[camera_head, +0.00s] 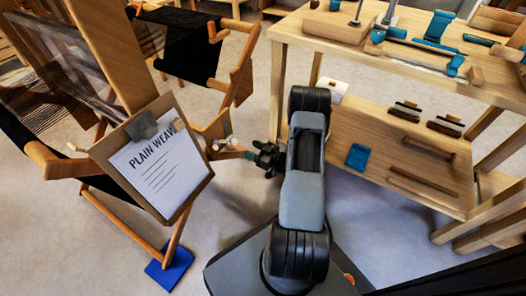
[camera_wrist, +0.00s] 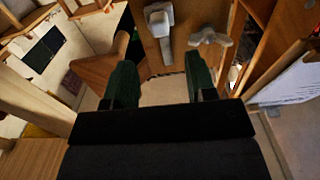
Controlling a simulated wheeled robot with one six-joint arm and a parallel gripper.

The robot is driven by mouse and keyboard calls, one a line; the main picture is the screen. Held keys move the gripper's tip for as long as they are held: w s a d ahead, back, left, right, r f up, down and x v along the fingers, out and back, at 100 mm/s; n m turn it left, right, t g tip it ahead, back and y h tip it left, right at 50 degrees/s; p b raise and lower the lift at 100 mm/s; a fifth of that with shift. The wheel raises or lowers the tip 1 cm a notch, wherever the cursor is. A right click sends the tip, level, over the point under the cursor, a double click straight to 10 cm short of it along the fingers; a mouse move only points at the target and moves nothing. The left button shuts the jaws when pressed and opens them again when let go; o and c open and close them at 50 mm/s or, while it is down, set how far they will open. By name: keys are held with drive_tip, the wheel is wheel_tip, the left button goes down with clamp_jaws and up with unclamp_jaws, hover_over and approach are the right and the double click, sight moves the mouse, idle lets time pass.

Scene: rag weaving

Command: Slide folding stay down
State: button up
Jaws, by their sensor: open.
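My gripper (camera_head: 262,157) reaches left in the head view, close to the side of the wooden loom frame (camera_head: 108,55). In the wrist view my gripper (camera_wrist: 161,85) is open, its two dark green fingers apart with no object clearly held between them. Beyond the fingers is an upright wooden board (camera_wrist: 180,55) with a pale metal latch-like fitting (camera_wrist: 158,20) and a grey wing nut (camera_wrist: 210,38).
A clipboard (camera_head: 160,165) reading "PLAIN WEAV" hangs at the loom's front. A blue pad (camera_head: 168,268) lies under a loom foot. A wooden workbench (camera_head: 330,35) with tools stands right; its lower shelf (camera_head: 385,165) holds brushes, sticks and a blue cloth (camera_head: 357,156). Grey floor (camera_head: 225,215) is clear between.

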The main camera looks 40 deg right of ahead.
drive_tip(key=shift+p+v, duration=0.5)
drive_tip(key=shift+v, duration=1.95)
